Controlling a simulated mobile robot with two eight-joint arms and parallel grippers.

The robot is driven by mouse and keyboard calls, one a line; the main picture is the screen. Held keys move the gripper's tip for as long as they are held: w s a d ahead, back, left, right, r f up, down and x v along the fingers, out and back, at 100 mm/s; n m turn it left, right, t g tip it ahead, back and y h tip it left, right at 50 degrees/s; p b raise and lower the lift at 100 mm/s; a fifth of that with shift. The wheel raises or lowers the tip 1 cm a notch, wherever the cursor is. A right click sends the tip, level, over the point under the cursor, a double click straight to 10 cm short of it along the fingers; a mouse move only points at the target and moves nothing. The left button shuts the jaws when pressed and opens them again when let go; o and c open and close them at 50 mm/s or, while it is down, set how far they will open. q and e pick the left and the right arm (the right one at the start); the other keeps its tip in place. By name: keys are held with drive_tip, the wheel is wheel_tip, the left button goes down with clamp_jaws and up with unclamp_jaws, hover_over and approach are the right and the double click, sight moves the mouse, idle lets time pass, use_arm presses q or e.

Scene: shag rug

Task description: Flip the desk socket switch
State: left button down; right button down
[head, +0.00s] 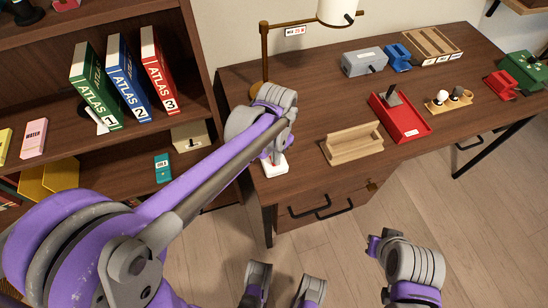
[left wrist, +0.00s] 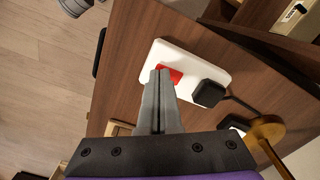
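The desk socket (left wrist: 190,50) is a white strip on the desk top, with a red switch (left wrist: 172,73) and a black plug (left wrist: 208,93) with a cord. In the head view the socket (head: 273,168) shows at the desk's near left corner, partly hidden under my left gripper (head: 276,158). In the left wrist view my left gripper (left wrist: 160,74) has its two fingers together, with the tips over the red switch and covering part of it. I cannot tell whether they touch it. Part of my right arm shows low in the head view, but its fingertips are not clear.
A brass lamp (head: 265,45) stands behind the socket on the desk (head: 320,90). A wooden tray (head: 352,143) and a red tray (head: 412,125) lie to the right. A bookshelf (head: 200,60) with atlases stands close on the left.

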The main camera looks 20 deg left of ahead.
use_arm(q)
drive_tip(key=shift+f, duration=0.15)
drive_tip(key=shift+r+p, duration=2.6)
drive_tip(key=shift+r, duration=1)
drive_tip(key=s+a+r+n+t+p, duration=0.2)
drive_tip(key=s+a, duration=0.1)
drive_tip(key=s, duration=0.4)
drive_tip(key=s+a+r+n+t+p, duration=0.2)
drive_tip(key=s+a+n+t, duration=0.1)
drive_tip(key=s, duration=0.4)
drive_tip(key=shift+a+r+p, duration=0.2)
drive_tip(key=shift+a+p, duration=0.1)
drive_tip(key=shift+p, duration=0.05)
